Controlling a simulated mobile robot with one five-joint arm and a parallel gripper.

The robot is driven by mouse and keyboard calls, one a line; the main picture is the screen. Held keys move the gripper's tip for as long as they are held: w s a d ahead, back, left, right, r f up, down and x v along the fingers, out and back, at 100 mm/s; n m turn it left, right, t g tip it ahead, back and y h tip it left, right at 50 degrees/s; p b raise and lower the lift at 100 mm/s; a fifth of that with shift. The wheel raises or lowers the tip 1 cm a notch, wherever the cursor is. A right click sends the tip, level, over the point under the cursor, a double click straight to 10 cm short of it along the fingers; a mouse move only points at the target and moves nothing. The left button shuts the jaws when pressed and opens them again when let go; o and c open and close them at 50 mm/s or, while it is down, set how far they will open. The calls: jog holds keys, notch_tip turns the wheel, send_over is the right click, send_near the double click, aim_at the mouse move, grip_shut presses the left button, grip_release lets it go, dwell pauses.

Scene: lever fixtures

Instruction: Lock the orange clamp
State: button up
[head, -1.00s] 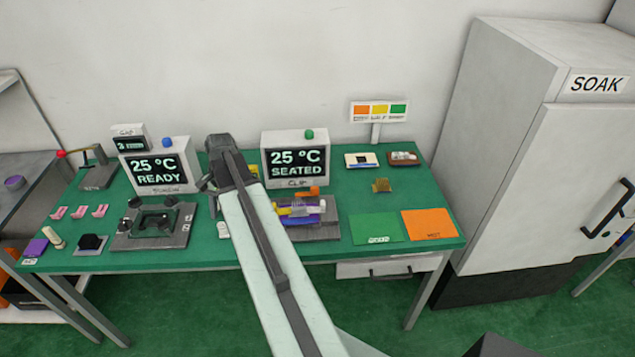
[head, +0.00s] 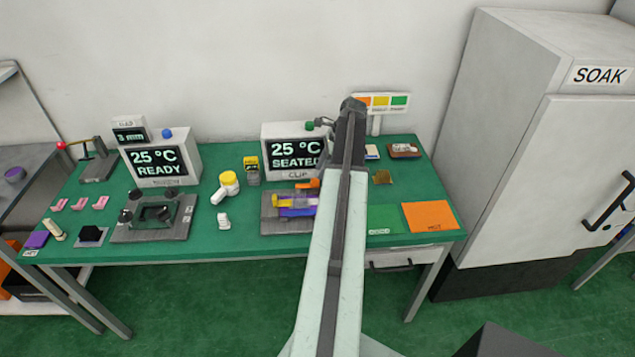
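The orange clamp (head: 312,184) is a small orange piece at the back right of the grey clip fixture (head: 270,222), below the "25 °C SEATED" display (head: 296,152). Yellow and purple-blue pieces (head: 295,207) lie on the fixture in front of it. My arm crosses the right side of the fixture and hides part of it. The end of my arm with my gripper (head: 325,122) is behind and above the clamp in the picture, by the display's right edge. My gripper appears apart from the clamp; its fingers are too small to read.
A second grey fixture (head: 150,232) stands at left below the "25 °C READY" display (head: 158,162). A white part with a yellow top (head: 229,182) stands between the fixtures. An orange mat (head: 430,216) lies at right, near the SOAK cabinet (head: 545,150).

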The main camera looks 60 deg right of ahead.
jog(key=b+x, duration=0.3)
jog(key=x, duration=0.1)
jog(key=shift+a+f, duration=0.1)
jog(key=shift+f, duration=0.3)
jog(key=shift+w, duration=0.1)
jog(key=shift+r, duration=0.1)
grip_shut()
dwell(0.8)
